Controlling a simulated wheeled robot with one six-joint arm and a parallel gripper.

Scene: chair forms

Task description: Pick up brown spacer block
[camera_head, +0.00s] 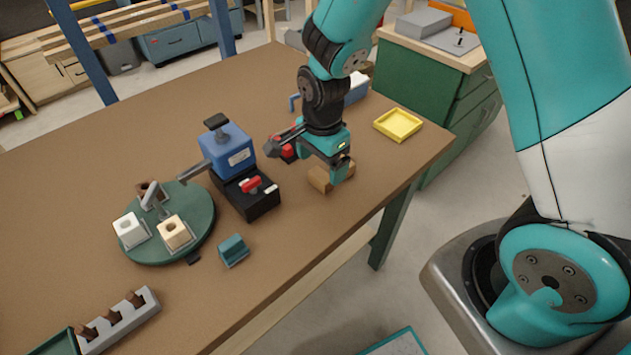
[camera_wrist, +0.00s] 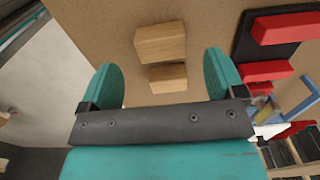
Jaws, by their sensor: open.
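Wooden, brown block-like pieces lie on the brown table under my gripper. In the head view the brown spacer block (camera_head: 318,180) shows just left of and behind a fingertip of my gripper (camera_head: 339,170), partly hidden. In the wrist view a larger wooden piece (camera_wrist: 160,42) and a smaller one (camera_wrist: 167,77) show with a narrow gap between them. My gripper (camera_wrist: 163,78) is open. The smaller piece lies between the two teal fingers in the picture, with room on both sides. I cannot tell how high the fingertips are above it.
A black base with red parts (camera_wrist: 270,45) lies close on the right in the wrist view. On the table are a blue machine (camera_head: 228,150), a green round plate (camera_head: 190,240) with blocks, a teal block (camera_head: 233,250) and a yellow tray (camera_head: 398,124). The table's right edge is near.

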